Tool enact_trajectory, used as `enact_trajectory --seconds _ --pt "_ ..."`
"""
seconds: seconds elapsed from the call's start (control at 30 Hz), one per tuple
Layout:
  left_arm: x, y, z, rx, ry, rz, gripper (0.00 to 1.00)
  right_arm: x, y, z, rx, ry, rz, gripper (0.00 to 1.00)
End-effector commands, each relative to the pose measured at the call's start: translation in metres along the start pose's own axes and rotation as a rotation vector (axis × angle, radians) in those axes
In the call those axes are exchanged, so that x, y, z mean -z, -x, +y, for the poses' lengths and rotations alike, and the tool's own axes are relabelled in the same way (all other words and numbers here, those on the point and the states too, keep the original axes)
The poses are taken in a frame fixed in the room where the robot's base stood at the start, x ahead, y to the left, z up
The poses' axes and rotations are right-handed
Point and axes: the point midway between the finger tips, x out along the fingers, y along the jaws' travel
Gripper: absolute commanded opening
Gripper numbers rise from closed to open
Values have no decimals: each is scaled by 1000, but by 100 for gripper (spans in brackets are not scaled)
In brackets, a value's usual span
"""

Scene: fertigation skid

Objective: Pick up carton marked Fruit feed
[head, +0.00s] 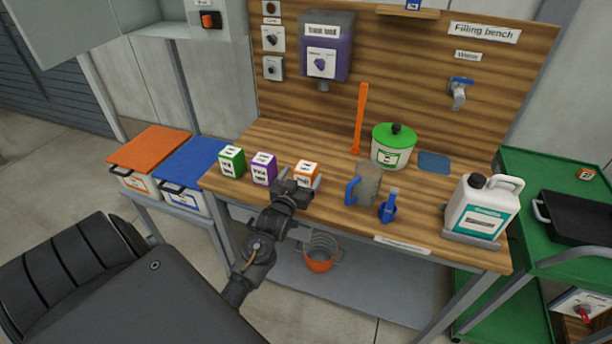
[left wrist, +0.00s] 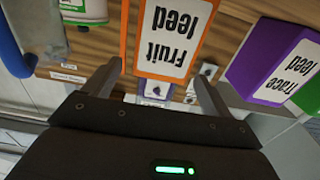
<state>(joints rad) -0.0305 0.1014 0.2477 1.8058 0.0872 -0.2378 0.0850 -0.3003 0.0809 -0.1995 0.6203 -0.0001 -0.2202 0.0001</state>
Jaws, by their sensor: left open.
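The Fruit feed carton (head: 305,173) is orange and white and stands on the wooden bench near its front edge. In the left wrist view the Fruit feed carton (left wrist: 172,40) shows its label upside down, just beyond and between the fingertips. My left gripper (head: 297,183) is open in front of this carton, and its fingers partly cover it in the head view. In the left wrist view the fingers of my left gripper (left wrist: 157,80) are spread, with no visible grip on the carton. My right gripper is not in view.
A purple Trace feed carton (head: 264,168) stands close to the left, with a green carton (head: 231,162) beyond it. A grey jug with a blue handle (head: 364,185) and a blue item (head: 389,207) stand to the right. A green-lidded tub (head: 393,147) is further back.

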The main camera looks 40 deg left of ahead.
Motion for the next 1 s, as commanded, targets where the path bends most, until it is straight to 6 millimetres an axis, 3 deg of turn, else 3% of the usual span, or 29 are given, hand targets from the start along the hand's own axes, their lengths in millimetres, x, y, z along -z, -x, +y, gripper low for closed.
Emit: enact_trajectory --seconds 0.13,0.43,0.87,1.0 --pt "2 -18 0 0 0 0 85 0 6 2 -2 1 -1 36" --pt "0 -21 0 0 0 0 83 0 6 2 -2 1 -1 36" --pt "0 -21 0 0 0 -1 27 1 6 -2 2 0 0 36" --pt "1 -21 0 0 0 2 25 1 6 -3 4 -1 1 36"
